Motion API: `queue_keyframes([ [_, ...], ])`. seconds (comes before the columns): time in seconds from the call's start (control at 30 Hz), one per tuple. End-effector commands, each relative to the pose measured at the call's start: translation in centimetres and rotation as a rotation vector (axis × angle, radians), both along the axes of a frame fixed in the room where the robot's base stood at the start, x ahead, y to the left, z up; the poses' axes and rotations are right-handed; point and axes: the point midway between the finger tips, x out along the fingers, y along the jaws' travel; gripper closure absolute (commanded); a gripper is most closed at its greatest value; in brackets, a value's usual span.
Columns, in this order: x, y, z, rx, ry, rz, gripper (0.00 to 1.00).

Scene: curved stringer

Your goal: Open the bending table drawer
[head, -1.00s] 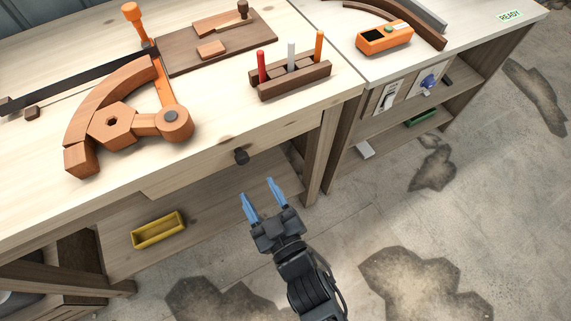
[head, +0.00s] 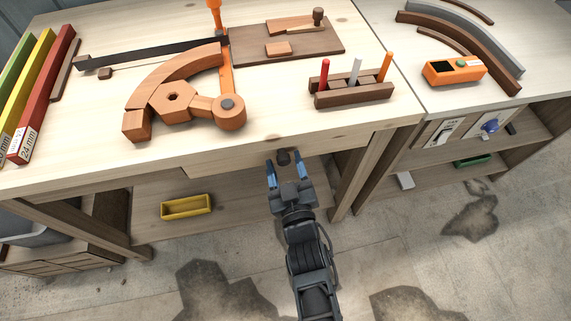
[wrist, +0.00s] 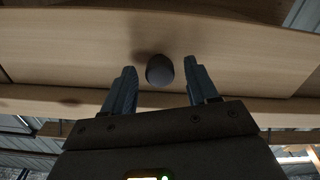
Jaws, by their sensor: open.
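The bending table (head: 70,177) has a pale wooden drawer (head: 225,166) under its top, and the drawer front looks flush and shut. A dark round knob (head: 283,157) sticks out from the drawer front. My gripper (head: 287,168) is at the drawer front with its blue fingers open, one to each side of the knob. In the wrist view, the knob (wrist: 160,70) shows between the two open fingertips (wrist: 160,80), with a gap on both sides. The fingers do not appear to touch it.
A curved wooden bending form (head: 175,90) and a rack (head: 352,93) of colored tools stand on the tabletop. A yellow tray (head: 186,207) lies on the shelf below. A table leg (head: 352,185) stands right of my gripper.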

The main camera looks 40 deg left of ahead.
Motion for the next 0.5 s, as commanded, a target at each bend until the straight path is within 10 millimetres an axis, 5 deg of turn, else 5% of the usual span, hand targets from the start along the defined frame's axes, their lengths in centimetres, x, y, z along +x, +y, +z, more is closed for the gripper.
queue_keyframes([
  [0.1, -0.01, -0.02, 0.00, 0.000, 0.000, 0.000, 0.44],
  [0.5, -0.03, -0.03, 0.00, 0.000, 0.000, 0.000, 0.82],
])
